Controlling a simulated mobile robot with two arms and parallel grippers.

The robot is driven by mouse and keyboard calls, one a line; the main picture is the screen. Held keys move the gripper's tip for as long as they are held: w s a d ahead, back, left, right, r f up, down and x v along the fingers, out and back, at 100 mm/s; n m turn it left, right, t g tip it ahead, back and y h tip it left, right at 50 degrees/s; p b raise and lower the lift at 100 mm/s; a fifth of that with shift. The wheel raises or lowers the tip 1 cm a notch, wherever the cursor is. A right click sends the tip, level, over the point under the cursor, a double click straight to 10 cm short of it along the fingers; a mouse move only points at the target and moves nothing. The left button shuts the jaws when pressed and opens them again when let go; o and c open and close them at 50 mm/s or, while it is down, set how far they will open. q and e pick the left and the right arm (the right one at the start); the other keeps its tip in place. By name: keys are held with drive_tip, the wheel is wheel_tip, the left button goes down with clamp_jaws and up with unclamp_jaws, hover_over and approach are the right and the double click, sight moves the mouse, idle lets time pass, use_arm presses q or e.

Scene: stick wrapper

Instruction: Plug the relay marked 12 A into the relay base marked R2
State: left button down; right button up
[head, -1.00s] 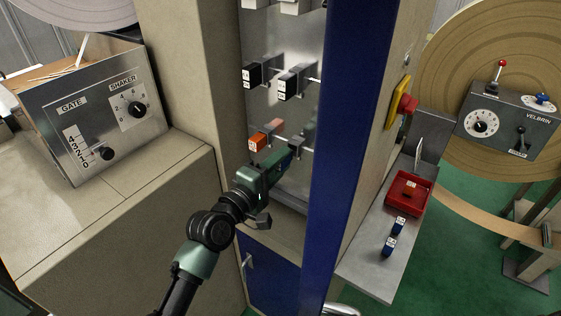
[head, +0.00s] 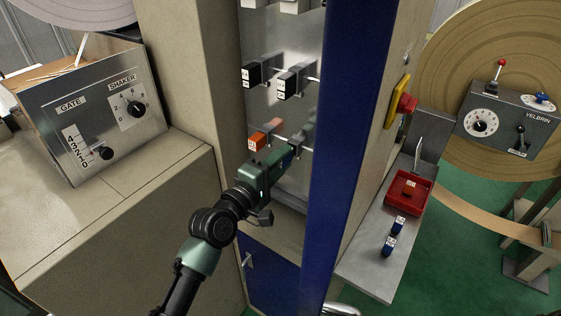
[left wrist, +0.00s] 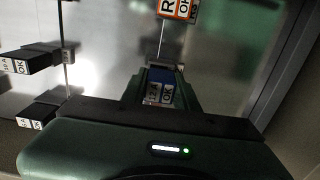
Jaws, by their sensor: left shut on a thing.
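My left gripper (head: 285,156) is inside the open cabinet, at the lower rail, just below and right of the orange relay (head: 257,142). In the left wrist view, the gripper (left wrist: 162,90) is shut on a blue relay (left wrist: 161,75) with a white label; the label seems to read 12 A and OK. A grey relay base (head: 297,131) is on the lower rail, right of the orange relay and close beyond my fingertips. I cannot read a marking R2 on it. The gripper hides the held relay in the head view, and I cannot tell whether it touches the base.
Two black relays (head: 256,74) (head: 290,83) sit on the rail above. The cabinet's blue edge (head: 338,150) stands close right of my gripper. On the side shelf are a red tray (head: 421,199) and two blue relays (head: 397,225) (head: 388,246). A control box (head: 100,110) stands at left.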

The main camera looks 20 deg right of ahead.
use_arm(q)
drive_tip(key=shift+b+x, duration=0.3)
drive_tip(key=shift+x, duration=0.5)
drive_tip(key=c, duration=1)
unclamp_jaws()
drive_tip(key=b+v, duration=0.1)
drive_tip(key=v, duration=0.6)
drive_tip(key=shift+s+a, duration=0.25)
